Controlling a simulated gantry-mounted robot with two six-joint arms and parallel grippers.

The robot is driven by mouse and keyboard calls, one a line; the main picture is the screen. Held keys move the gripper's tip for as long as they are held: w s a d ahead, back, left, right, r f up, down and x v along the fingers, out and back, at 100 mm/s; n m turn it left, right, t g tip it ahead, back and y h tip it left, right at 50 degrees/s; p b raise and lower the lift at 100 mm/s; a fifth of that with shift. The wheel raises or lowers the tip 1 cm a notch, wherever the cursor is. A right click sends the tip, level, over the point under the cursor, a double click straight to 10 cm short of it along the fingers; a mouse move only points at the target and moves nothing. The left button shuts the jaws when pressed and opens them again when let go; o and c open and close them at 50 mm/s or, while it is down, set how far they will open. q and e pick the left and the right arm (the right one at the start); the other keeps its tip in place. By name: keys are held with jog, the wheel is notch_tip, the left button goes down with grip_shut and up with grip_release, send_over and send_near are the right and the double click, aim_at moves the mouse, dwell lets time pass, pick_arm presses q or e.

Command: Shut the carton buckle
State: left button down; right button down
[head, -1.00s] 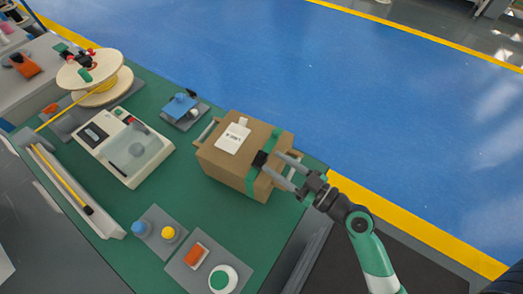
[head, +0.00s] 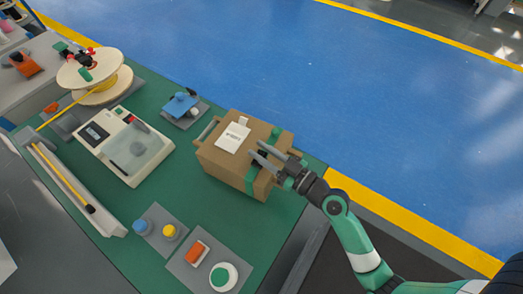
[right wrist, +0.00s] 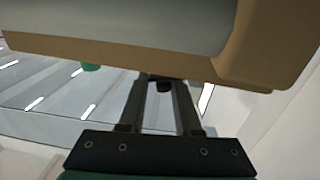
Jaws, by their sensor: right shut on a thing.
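The brown carton (head: 222,158) stands at the right end of the green table, with a white label (head: 234,137) on top and a green strap (head: 251,178) around it. The dark buckle (head: 257,156) is on the strap at the top and is partly covered by my right gripper (head: 257,151). That gripper reaches in from the right, its fingers close together over the carton top. In the right wrist view, a small dark piece, apparently the buckle (right wrist: 162,85), sits between the fingertips beside the tan carton (right wrist: 180,62). My left gripper is not in view.
A cable reel (head: 92,72) and a white scale-like device (head: 125,147) stand on the left of the table. A blue item on a grey pad (head: 181,106) is behind the carton. Coloured parts on grey pads (head: 185,250) lie in front. The table between is clear.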

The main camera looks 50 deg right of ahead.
jog(key=shift+a, duration=0.1)
jog(key=shift+f+m+p, duration=0.1)
jog(key=shift+m+p, duration=0.4)
jog(key=shift+m, duration=0.3)
jog(key=shift+f+m+g, duration=0.3)
jog(key=shift+f+m, duration=0.05)
jog(key=shift+m, duration=0.35)
jog(key=shift+f, duration=0.1)
jog(key=c, duration=0.8)
grip_release()
jog(key=shift+w+d, duration=0.1)
jog(key=shift+d, duration=0.1)
jog(key=shift+o, duration=0.2)
